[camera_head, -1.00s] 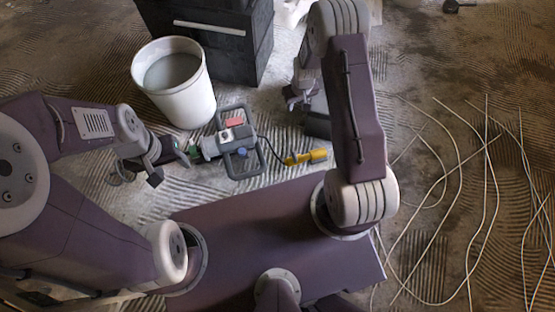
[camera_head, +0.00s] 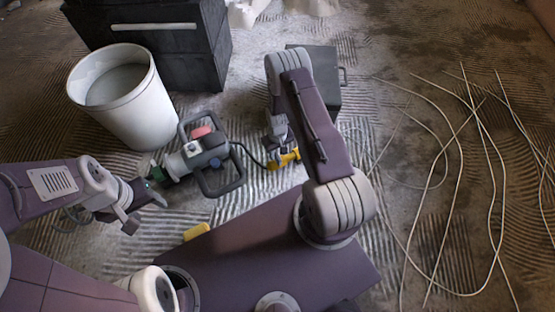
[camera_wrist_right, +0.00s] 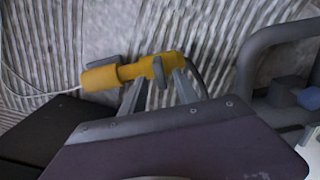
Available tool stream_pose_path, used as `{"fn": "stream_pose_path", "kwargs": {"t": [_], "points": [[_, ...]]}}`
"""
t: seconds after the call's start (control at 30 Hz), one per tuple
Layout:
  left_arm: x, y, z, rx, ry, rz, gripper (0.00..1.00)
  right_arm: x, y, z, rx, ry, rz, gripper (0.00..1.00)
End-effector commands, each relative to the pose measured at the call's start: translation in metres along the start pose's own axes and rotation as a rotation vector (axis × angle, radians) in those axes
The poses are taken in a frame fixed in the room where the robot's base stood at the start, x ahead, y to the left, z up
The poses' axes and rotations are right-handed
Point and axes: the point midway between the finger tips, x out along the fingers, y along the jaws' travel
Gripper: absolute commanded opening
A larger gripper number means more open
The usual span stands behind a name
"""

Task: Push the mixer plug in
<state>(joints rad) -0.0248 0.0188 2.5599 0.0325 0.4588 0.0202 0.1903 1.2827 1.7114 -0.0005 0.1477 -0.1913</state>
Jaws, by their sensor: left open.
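The mixer (camera_head: 208,152), grey with a looped handle frame and red top, lies on the floor. Its dark cable runs right to a yellow plug (camera_head: 284,158), which my right gripper (camera_head: 277,135) reaches from above. In the right wrist view, the plug (camera_wrist_right: 165,66) lines up with a yellow connector (camera_wrist_right: 100,78) whose thin pale cord runs left. They look end to end; how deeply they join is unclear. My right gripper (camera_wrist_right: 160,85) has fingers at the yellow parts, partly hidden, so its grip is unclear. My left gripper (camera_head: 150,190) is open beside the mixer's green end.
A white bucket (camera_head: 135,110) stands left, beside a black cabinet (camera_head: 150,50). A dark box (camera_head: 320,72) stands behind my right arm. Loose pale cables (camera_head: 470,130) spread over the right floor. A small yellow block (camera_head: 196,231) shows at my base's edge.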

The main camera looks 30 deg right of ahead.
Motion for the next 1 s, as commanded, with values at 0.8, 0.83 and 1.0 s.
{"fn": "stream_pose_path", "kwargs": {"t": [0.8, 0.83, 1.0], "points": [[0.024, -0.001, 0.003, 0.000, 0.000, 0.000, 0.55, 0.030, 0.000, 0.000, 0.000, 0.000, 0.000, 0.00], [0.024, -0.001, 0.003, 0.000, 0.000, 0.000, 0.55, 0.030, 0.000, 0.000, 0.000, 0.000, 0.000, 0.00], [0.024, -0.001, 0.003, 0.000, 0.000, 0.000, 0.55, 0.030, 0.000, 0.000, 0.000, 0.000, 0.000, 0.00]]}}
